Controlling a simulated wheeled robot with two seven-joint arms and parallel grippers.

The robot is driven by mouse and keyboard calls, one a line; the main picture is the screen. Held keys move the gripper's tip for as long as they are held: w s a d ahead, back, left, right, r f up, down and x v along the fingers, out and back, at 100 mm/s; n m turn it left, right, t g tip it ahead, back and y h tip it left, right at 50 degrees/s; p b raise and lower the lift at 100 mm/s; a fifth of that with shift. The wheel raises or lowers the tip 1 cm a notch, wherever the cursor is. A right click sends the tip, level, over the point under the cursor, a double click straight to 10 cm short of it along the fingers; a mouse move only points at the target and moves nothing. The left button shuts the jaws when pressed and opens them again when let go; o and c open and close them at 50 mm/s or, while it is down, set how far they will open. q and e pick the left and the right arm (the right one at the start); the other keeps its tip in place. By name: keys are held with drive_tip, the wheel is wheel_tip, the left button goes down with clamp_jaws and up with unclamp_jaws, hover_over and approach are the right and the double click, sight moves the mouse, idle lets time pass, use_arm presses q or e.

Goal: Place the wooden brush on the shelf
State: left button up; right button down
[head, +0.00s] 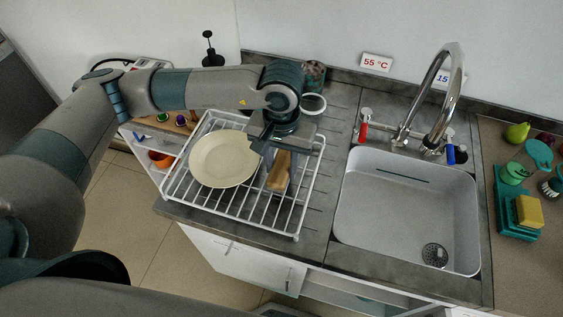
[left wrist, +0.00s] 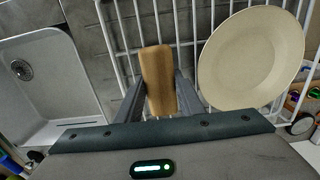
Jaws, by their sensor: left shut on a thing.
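The wooden brush (head: 280,170) is a tan wooden block at the white wire rack, right of the plate in the head view. It also shows in the left wrist view (left wrist: 158,75), between the fingers. My left gripper (head: 271,153) reaches down over the rack and is shut on the brush. In the left wrist view both fingers (left wrist: 160,100) lie along the brush's sides. The brush's underside is hidden, so I cannot tell whether it touches the rack. My right gripper is not in view.
A cream plate (head: 224,159) lies on the white wire rack (head: 297,232) beside the brush. A grey sink (head: 405,215) with a tall faucet (head: 446,85) is to the right. A yellow sponge (head: 529,211) and teal holder are at far right. A low shelf with small items (head: 160,158) is left.

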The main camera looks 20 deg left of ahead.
use_arm(q)
drive_tip(key=shift+f, duration=0.35)
drive_tip(key=shift+f+b, duration=0.2)
drive_tip(key=shift+b, duration=0.15)
drive_tip(key=o, duration=1.2)
drive_tip(key=shift+r, duration=0.15)
